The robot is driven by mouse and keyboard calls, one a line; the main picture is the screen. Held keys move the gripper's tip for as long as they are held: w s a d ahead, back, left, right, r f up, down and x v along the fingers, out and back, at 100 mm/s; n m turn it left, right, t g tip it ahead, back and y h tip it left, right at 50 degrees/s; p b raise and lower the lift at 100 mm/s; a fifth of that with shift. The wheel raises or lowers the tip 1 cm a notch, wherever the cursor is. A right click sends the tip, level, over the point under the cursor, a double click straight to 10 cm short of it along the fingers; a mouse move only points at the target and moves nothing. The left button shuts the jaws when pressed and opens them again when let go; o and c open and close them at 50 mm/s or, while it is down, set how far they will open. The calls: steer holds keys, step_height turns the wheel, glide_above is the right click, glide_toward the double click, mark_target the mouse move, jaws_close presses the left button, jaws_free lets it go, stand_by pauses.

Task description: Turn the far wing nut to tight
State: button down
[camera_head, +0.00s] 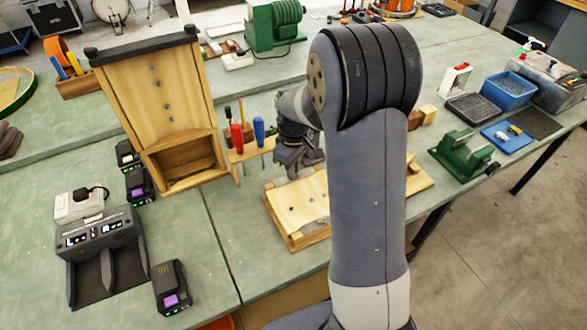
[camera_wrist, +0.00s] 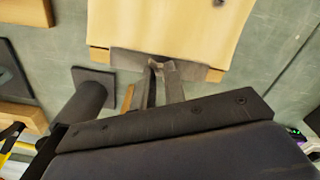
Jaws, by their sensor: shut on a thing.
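My gripper (camera_head: 298,165) is low over a pale curved wooden piece on a wooden base (camera_head: 297,198), partly hidden behind my arm in the head view. In the wrist view, the two dark fingertips (camera_wrist: 163,68) are close together at a dark grey metal strip by the edge of the pale wood (camera_wrist: 170,25). They are shut on a small grey part, seemingly the far wing nut (camera_wrist: 155,66), mostly hidden between them. I cannot make out its wings or how far it is turned. No other wing nut is clearly visible.
A tool rack with red and blue handles (camera_head: 248,137) stands just left of my gripper. A tall wooden box (camera_head: 160,90) is farther left. A green vise (camera_head: 463,155) stands right of my arm.

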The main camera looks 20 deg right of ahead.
steer(key=m+b, duration=0.1)
steer(key=m, duration=1.2)
steer(key=shift+m, duration=0.4)
steer(key=m+b, duration=0.1)
steer(key=m, duration=1.1)
steer(key=shift+m, duration=0.4)
steer(key=c, duration=1.5)
jaws_free()
steer(key=shift+o, duration=0.2)
step_height(320, 180, up, 11)
